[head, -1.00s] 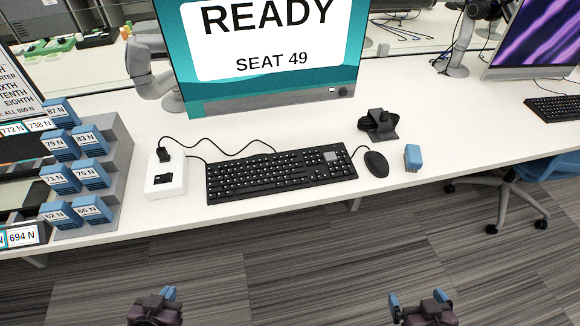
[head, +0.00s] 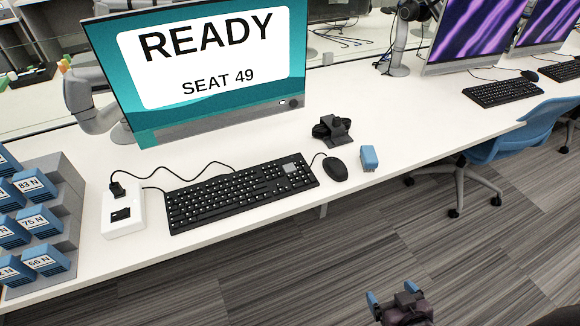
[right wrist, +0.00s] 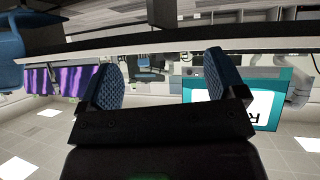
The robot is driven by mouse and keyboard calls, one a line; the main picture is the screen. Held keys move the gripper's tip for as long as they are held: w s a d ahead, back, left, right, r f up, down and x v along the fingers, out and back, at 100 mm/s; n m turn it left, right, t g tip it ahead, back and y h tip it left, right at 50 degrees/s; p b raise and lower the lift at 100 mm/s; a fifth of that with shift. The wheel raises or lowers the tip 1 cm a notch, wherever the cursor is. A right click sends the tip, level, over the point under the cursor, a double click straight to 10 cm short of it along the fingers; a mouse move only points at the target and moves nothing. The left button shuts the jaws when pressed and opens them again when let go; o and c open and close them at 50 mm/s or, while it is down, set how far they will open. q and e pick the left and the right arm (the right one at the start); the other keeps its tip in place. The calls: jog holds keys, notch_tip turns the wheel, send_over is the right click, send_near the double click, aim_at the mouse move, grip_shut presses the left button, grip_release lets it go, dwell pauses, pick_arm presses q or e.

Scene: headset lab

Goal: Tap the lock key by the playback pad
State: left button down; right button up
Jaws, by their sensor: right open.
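The black keyboard (head: 240,193) lies on the white desk at a slant. A small grey pad (head: 291,167) shows near its upper right end, and I take it as the playback pad. The lock key is too small to tell from the keys around it. My right gripper (head: 392,292) is open and empty, low in the head view, over the floor and clear of the desk's front edge. Its two blue fingertips stand apart in the right wrist view (right wrist: 162,80). My left gripper is not in view.
A mouse (head: 335,169), a blue block (head: 369,158) and a black stand (head: 333,130) sit right of the keyboard. A white box (head: 122,213) with a cable is at its left. A monitor (head: 200,70) reads READY. A blue chair (head: 515,135) is at right.

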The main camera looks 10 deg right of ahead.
grip_shut()
dwell(0.3)
dwell(1.1)
